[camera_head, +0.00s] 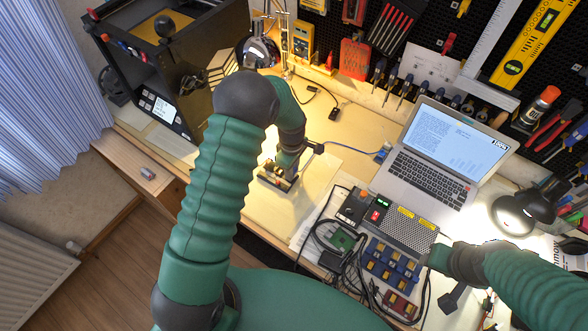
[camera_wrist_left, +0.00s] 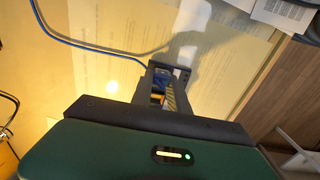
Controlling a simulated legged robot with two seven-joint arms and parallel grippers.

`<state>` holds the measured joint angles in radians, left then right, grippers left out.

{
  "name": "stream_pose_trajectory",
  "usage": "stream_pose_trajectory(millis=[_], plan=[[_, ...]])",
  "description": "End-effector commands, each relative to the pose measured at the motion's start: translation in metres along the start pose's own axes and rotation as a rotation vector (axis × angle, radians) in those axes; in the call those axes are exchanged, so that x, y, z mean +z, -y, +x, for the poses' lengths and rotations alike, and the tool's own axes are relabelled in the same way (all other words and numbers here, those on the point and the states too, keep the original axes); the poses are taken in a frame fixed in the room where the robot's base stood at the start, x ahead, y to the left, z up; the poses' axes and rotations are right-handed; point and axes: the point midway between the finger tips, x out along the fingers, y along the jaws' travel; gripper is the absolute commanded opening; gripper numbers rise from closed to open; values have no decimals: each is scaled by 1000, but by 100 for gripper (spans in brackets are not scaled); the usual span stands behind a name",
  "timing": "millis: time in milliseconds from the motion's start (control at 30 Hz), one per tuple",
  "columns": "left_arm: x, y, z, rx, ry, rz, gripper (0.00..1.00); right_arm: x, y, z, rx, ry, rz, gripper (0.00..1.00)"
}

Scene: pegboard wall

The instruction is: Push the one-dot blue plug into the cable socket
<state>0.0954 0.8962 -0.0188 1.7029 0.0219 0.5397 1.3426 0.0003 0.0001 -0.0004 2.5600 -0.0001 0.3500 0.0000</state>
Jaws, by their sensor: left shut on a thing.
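My left gripper (camera_head: 277,181) is low over the pale bench mat, left of the laptop. In the left wrist view its fingers (camera_wrist_left: 165,88) are shut on a small blue piece, the blue plug (camera_wrist_left: 160,76), mostly hidden between them. No dot mark is readable. A blue cable (camera_wrist_left: 95,46) runs from beside the fingers; in the head view the blue cable (camera_head: 345,149) leads right to a small blue connector (camera_head: 382,154) beside the laptop. I cannot make out which part is the cable socket. My right gripper (camera_head: 437,258) is at the right of the blue blocks; its jaws are unclear.
An open laptop (camera_head: 440,155) stands at the back right. A perforated metal box (camera_head: 408,228), blue blocks (camera_head: 390,265) and tangled black cables (camera_head: 345,250) lie in front of it. A dark machine (camera_head: 170,75) stands at the left. The mat (camera_head: 335,185) between is mostly free.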

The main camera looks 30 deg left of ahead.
Motion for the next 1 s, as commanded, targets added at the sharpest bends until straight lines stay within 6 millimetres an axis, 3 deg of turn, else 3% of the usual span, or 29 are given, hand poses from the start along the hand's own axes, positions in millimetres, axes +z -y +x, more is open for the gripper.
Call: stream_pose_trajectory(millis=[967,1000], plan=[[-3,1,9,-1,-1,0,0,1,0,4,0,0,-1,46],[-3,1,9,-1,-1,0,23,1,0,3,0,0,-1,46]])
